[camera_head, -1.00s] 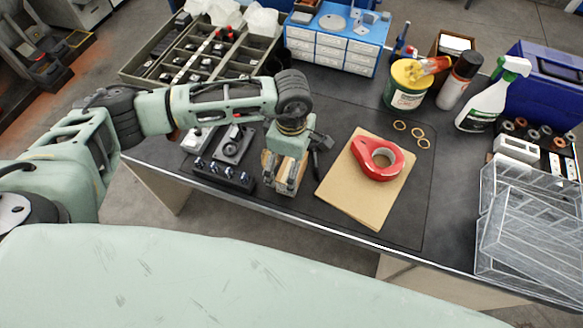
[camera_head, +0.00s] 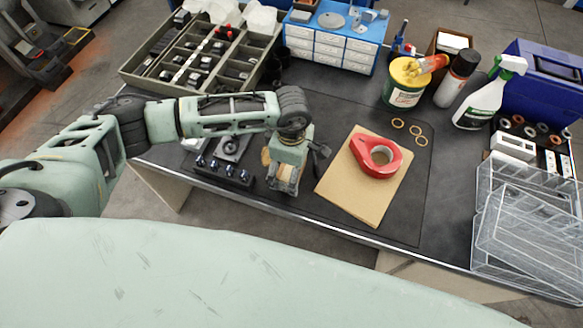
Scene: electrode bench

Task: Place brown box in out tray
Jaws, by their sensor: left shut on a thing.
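My left gripper (camera_head: 284,187) points down near the front edge of the dark bench, left of the brown paper stack. It is shut on a small brown box (camera_head: 267,157), which is mostly hidden behind the fingers and hand. I cannot tell whether the box touches the bench. Clear wire-like trays (camera_head: 525,225) stand stacked at the bench's right end; I see no label to tell which is the out tray. My right gripper is out of view.
A red tape dispenser (camera_head: 383,156) lies on brown paper (camera_head: 340,190). A black knob panel (camera_head: 222,172) sits left of the gripper. A green tub (camera_head: 404,90), a spray bottle (camera_head: 485,100) and a blue case (camera_head: 545,80) stand back right. Small rings (camera_head: 421,141) lie between.

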